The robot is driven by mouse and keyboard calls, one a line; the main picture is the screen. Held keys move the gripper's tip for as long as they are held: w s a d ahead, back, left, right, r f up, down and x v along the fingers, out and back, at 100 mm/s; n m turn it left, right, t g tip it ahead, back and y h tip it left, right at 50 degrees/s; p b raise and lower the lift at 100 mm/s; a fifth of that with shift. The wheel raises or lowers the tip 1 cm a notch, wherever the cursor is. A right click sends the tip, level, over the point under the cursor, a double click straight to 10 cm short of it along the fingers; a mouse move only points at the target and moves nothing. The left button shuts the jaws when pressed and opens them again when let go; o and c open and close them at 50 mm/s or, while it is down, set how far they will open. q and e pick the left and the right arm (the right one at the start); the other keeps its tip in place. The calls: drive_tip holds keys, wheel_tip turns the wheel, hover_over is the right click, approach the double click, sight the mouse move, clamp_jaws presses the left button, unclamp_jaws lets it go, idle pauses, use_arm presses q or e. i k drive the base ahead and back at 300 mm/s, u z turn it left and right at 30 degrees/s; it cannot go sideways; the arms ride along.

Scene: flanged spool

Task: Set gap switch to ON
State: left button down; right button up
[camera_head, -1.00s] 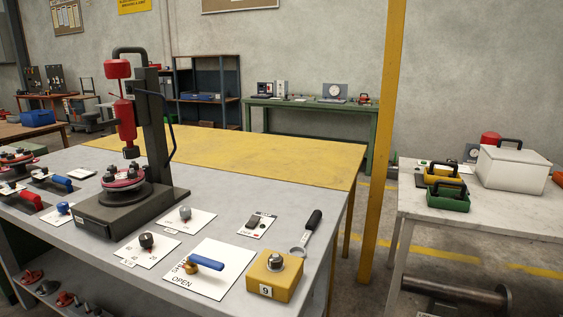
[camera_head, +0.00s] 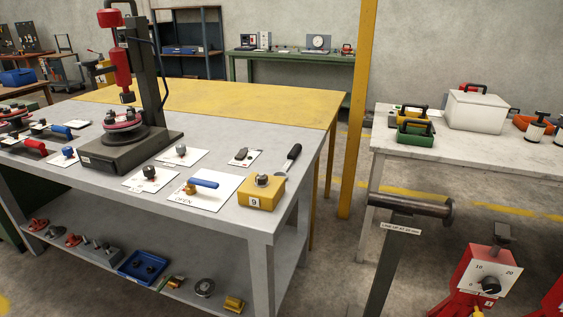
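No part shows a readable label naming it the gap switch. A small dark switch-like part (camera_head: 241,155) lies on a white card at the back right of the grey workbench; its position is too small to read. A black knob (camera_head: 490,285) sits on a red-framed panel at the lower right, with the marks 10 and 20 around it; I cannot tell whether either is the gap switch. Neither of my grippers is in view.
The grey workbench (camera_head: 225,222) holds a press (camera_head: 140,90), a blue-handled valve (camera_head: 203,183) marked OPEN and a yellow box (camera_head: 262,192) marked 9. A yellow post (camera_head: 357,120) stands behind it. A white-topped table (camera_head: 460,145) is at right, with floor between.

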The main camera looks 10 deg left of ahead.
sight(243, 152)
drive_tip(key=z, duration=0.4)
drive_tip(key=k, duration=0.85)
drive_tip(key=z, duration=0.65)
drive_tip(key=i, duration=1.2)
drive_tip(key=u, duration=0.8)
drive_tip(key=i, duration=1)
drive_tip(key=u, duration=1.15)
